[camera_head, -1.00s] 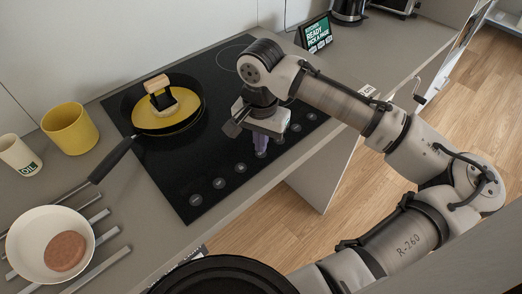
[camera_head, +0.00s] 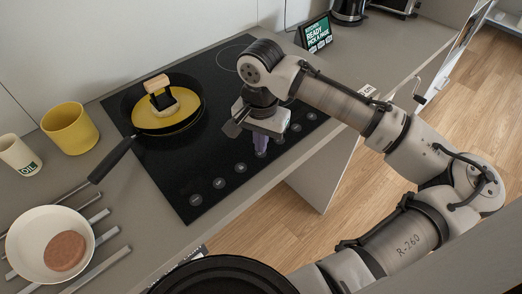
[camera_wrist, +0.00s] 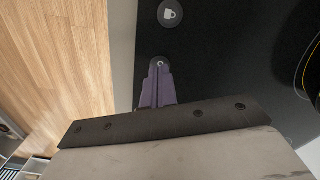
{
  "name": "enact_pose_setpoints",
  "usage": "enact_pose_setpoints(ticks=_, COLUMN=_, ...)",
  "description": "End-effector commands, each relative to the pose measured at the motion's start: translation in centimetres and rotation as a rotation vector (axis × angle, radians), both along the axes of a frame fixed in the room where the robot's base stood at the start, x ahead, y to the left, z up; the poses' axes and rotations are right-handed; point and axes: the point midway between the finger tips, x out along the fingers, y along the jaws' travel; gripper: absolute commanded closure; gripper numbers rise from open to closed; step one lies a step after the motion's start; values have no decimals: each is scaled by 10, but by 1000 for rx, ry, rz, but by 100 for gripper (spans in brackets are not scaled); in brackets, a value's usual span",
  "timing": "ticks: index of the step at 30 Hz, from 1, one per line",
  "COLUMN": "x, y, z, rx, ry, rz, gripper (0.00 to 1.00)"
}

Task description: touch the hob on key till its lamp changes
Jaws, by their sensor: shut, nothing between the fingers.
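The black hob (camera_head: 185,170) is set in the counter and has a row of round grey touch keys along its front edge. My gripper (camera_head: 261,150) is shut and empty, pointing down over the middle of that row. In the wrist view its purple fingertips (camera_wrist: 159,72) are at the edge of a round key (camera_wrist: 160,62) with a small ring-like mark, partly covered by them. I cannot tell whether they touch it. Another key with a cup-like mark (camera_wrist: 171,13) lies beyond. I cannot make out a lit lamp in either view.

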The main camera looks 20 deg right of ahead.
Motion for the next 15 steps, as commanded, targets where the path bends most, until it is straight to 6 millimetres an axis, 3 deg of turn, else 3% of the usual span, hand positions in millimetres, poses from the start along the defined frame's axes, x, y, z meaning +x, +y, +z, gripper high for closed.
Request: enact_pose_setpoints(ticks=15, x=0, y=0, z=-11, rx=0, ry=0, rz=0, gripper=100)
